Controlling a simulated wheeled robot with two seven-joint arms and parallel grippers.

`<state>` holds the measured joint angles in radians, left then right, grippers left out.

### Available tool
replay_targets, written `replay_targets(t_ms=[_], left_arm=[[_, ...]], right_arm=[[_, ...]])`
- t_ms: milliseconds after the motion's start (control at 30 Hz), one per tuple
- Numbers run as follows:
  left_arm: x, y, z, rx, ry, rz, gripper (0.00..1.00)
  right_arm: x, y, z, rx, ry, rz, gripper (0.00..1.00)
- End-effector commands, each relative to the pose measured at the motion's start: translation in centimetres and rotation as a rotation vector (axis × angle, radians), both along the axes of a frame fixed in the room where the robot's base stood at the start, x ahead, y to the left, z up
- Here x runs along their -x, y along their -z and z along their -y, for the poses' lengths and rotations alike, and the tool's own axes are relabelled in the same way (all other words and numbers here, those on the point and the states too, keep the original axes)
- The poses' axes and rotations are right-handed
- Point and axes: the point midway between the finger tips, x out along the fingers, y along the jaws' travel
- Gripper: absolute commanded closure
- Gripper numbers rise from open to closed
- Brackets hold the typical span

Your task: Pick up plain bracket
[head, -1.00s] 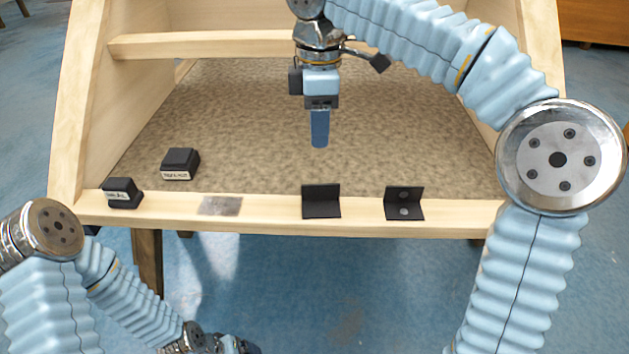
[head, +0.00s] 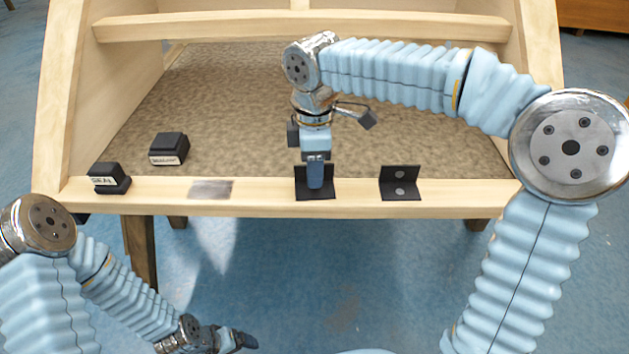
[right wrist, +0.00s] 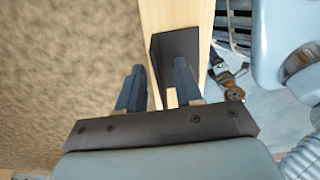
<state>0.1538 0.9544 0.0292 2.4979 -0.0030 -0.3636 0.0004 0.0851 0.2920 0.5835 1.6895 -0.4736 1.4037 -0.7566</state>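The plain bracket (head: 327,191) is a black L-shaped piece without discs, on the front wooden rail in the head view. My right gripper (head: 315,185) points down directly over it, and its blue fingers hide part of its middle. In the right wrist view the two fingers (right wrist: 159,90) are apart, with the black bracket (right wrist: 178,55) just past their tips, near the gap between them. I see no grip on it. My left gripper (head: 240,342) is low at the bottom of the head view, away from the rail, and too small to read.
A second black bracket (head: 400,187) with two grey discs stands to the right on the front rail (head: 265,195). A grey plate (head: 211,189) and a labelled black block (head: 108,179) lie to the left. Another labelled block (head: 168,148) rests on the carpeted panel (head: 235,110).

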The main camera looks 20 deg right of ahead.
Motion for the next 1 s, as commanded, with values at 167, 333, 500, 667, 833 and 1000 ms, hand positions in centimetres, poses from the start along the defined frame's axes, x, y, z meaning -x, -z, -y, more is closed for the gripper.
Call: replay_targets(t_ms=[167, 333, 500, 667, 833, 1000], left_arm=[[0.0, 0.0, 0.0, 0.000, 0.000, 0.000, 0.13], [0.0, 0.0, 0.0, 0.000, 0.000, 0.000, 0.13], [0.0, 0.0, 0.0, 0.000, 0.000, 0.000, 0.13], [0.0, 0.0, 0.0, 0.000, 0.000, 0.000, 0.13], [0.0, -0.1, 0.0, 0.000, 0.000, 0.000, 0.13], [0.0, -0.3, 0.0, 0.000, 0.000, 0.000, 0.13]], right_arm=[[0.0, 0.0, 0.0, 0.000, 0.000, 0.000, 0.66], [0.0, 0.0, 0.0, 0.000, 0.000, 0.000, 0.92], [0.0, -0.1, 0.0, 0.000, 0.000, 0.000, 1.00], [0.0, -0.1, 0.0, 0.000, 0.000, 0.000, 1.00], [0.0, -0.2, 0.0, -0.001, 0.000, 0.001, 1.00], [-0.1, -1.5, 0.0, -0.001, 0.000, 0.002, 1.00]])
